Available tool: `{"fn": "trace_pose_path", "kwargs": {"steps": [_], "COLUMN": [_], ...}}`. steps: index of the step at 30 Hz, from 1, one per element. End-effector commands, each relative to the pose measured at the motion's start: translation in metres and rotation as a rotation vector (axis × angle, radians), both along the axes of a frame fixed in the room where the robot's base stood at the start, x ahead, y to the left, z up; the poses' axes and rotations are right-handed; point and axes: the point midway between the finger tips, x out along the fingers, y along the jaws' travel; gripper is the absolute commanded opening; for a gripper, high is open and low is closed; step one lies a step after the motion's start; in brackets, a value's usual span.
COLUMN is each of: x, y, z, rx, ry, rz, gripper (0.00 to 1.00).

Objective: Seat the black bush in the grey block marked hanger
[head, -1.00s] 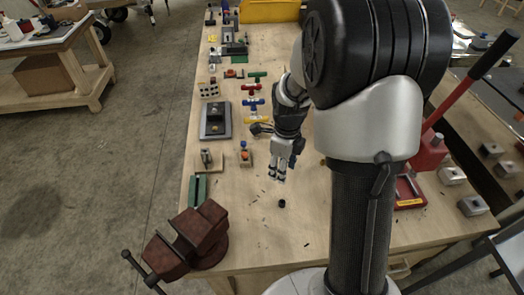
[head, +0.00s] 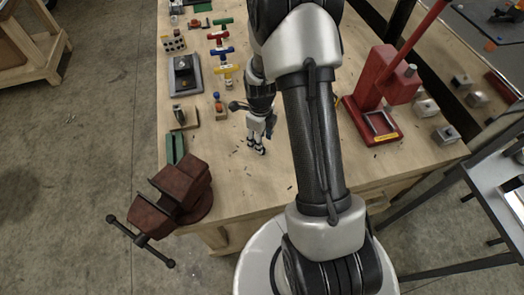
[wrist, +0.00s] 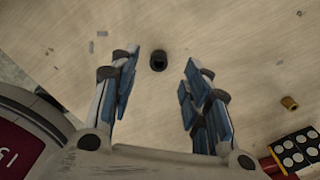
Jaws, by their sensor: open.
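The black bush (wrist: 158,61) stands on the wooden bench top in the wrist view, its dark hole showing. It is just beyond and between the fingertips of my gripper (wrist: 158,72), which is open and empty, with bare wood between the fingers. In the head view my gripper (head: 257,148) points down low over the bench, and I cannot pick out the bush there. Several grey blocks with holes are at the right in the head view, including a front one (head: 446,135) and one behind it (head: 425,106). I cannot read which is marked hanger.
A red press (head: 385,85) stands right of my arm, near the grey blocks. A rusty vise (head: 180,190) is at the bench's front left corner. Coloured fittings and fixtures line the left side. A small brass piece (wrist: 289,103) lies right of my gripper. The front bench is mostly clear.

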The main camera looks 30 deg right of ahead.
Motion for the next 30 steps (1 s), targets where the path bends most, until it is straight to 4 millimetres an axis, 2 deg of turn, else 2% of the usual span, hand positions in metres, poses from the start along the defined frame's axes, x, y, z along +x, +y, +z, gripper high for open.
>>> {"fn": "trace_pose_path", "kwargs": {"steps": [9, 17, 30], "x": [-0.006, -0.005, -0.005], "y": [-0.002, -0.002, -0.002], "z": [-0.045, -0.048, -0.048], "rx": [0.001, 0.000, 0.000], "ry": [0.003, 0.000, 0.001], "rz": [0.001, 0.000, 0.000], "gripper": [0.43, 0.43, 0.14]}}
